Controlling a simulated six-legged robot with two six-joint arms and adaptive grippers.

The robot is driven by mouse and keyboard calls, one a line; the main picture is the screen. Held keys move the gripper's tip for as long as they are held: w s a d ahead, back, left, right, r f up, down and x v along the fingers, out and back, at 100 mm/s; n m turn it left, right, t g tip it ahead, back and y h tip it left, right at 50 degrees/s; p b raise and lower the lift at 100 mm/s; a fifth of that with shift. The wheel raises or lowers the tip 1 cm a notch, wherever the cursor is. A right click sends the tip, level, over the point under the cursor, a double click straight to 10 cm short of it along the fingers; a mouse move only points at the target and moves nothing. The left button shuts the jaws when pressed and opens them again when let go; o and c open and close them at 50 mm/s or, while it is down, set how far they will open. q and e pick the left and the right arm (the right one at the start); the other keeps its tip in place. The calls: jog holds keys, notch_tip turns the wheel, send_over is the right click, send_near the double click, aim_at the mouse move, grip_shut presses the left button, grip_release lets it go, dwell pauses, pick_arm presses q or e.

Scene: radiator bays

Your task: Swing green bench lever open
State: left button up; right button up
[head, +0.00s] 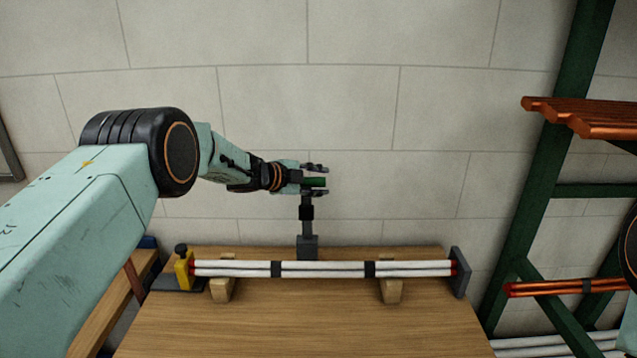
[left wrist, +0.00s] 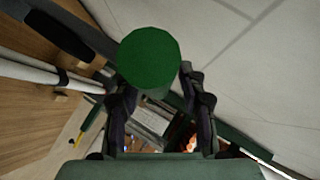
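The green bench lever stands upright at the back of the wooden bench (head: 300,325). Its green grip (head: 316,183) tops a dark grey stem (head: 307,228) on a small grey block. My left gripper (head: 318,180) is level with the grip, with one finger above it and one below. A gap shows between the upper finger and the grip. In the left wrist view, the round end of the green grip (left wrist: 150,58) shows large, ahead of the spread fingers (left wrist: 155,85) and nearer the left one. The fingers look open. My right gripper is not in view.
White tubes (head: 325,268) lie across wooden blocks in front of the lever, between a yellow clamp (head: 184,270) and a grey end plate (head: 460,272). A dark green rack (head: 545,170) with copper bars (head: 585,117) stands at right. A pale wall is behind.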

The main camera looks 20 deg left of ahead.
pick_arm(q)
jog(key=shift+o, duration=0.2)
jog(key=shift+f, duration=0.15)
jog(key=v, duration=1.2)
jog(key=shift+s, duration=0.2)
dwell(0.3)
